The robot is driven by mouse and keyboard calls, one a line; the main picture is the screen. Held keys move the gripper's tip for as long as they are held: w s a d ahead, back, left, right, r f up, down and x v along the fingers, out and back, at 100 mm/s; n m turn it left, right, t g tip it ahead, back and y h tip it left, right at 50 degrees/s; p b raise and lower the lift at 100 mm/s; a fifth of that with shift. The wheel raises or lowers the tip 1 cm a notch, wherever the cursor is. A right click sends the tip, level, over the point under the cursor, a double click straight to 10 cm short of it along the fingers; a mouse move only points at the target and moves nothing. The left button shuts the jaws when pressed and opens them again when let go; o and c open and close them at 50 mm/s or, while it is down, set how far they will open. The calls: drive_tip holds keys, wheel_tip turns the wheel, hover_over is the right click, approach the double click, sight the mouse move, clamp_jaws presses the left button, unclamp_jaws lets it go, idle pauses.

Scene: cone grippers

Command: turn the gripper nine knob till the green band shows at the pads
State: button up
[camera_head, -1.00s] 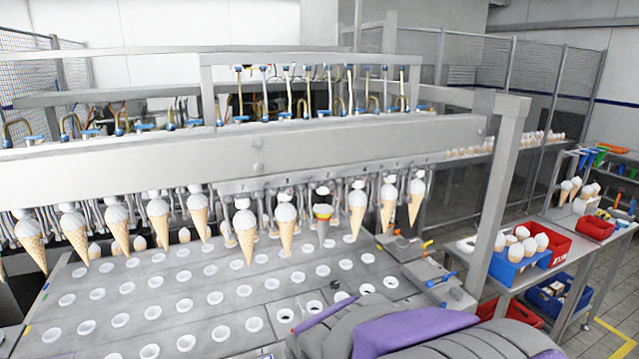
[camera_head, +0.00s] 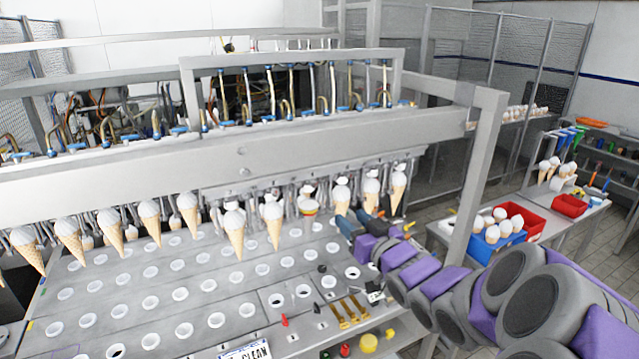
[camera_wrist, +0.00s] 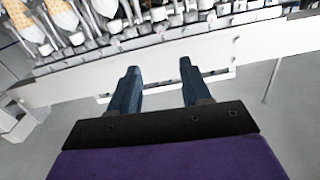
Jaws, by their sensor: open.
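A row of cone grippers hangs under the beam, most holding white-topped cones. One position (camera_head: 309,206) has no cone in it and shows yellow and red colouring; I cannot make out a green band there. I cannot tell which knob belongs to gripper nine. My gripper (camera_head: 350,226) is open and empty in the head view, just right of that banded position and below the neighbouring cones. In the wrist view its two dark blue fingers (camera_wrist: 158,72) stand apart with nothing between them, facing a pale rail, with cones at upper left.
The beam (camera_head: 250,155) carries blue-handled valves and tubes. Below is a grey plate (camera_head: 160,270) with rows of white-rimmed holes. Yellow-handled tools (camera_head: 350,310) lie at its front right. An upright post (camera_head: 478,180) stands close to my arm. Red and blue bins (camera_head: 497,243) sit on the right bench.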

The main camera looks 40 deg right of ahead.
sight(316, 185)
drive_tip(key=p+x, duration=0.3)
drive_tip(key=x, duration=1.4)
drive_tip(key=shift+w, duration=0.25)
drive_tip(key=shift+f, duration=0.1)
drive_tip(key=shift+c, duration=0.2)
clamp_jaws()
